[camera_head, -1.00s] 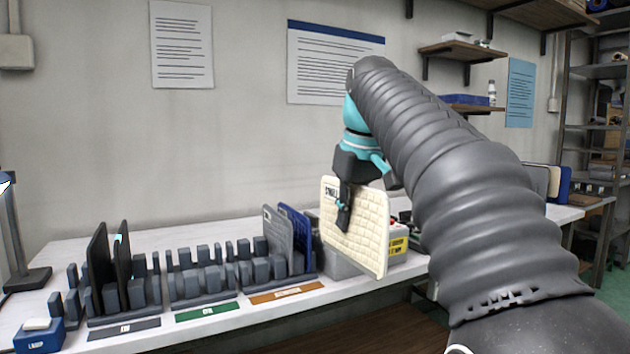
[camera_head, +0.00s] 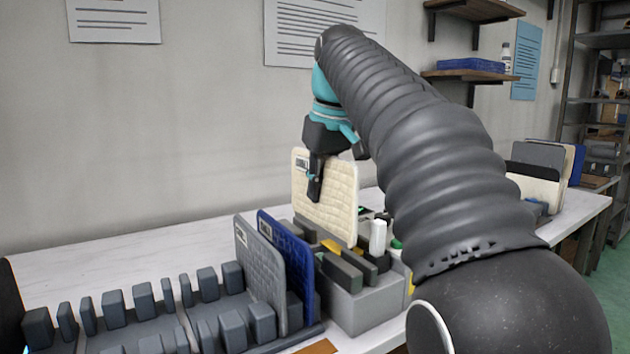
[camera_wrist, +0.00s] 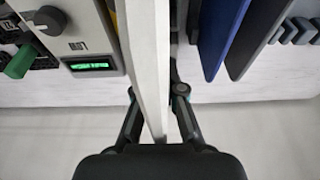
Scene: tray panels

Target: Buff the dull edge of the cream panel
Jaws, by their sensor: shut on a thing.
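The cream panel (camera_head: 335,205) is quilted and held upright above the bench, over the grey block (camera_head: 365,302) with dark-lined slots. My gripper (camera_head: 315,188) is shut on the panel near its upper left part. In the wrist view the panel (camera_wrist: 148,60) shows edge-on as a pale strip between both fingers of my gripper (camera_wrist: 158,98). I cannot tell which edge is dull. A machine (camera_wrist: 85,45) with a knob and a lit green display lies left of the panel there.
A grey panel (camera_head: 262,275) and a blue panel (camera_head: 290,255) stand in the slotted rack (camera_head: 150,315) just left of the grey block. A white bottle-like item (camera_head: 377,238) stands behind the block. More panels (camera_head: 540,170) stand at the right. The bench (camera_head: 130,255) is clear at back left.

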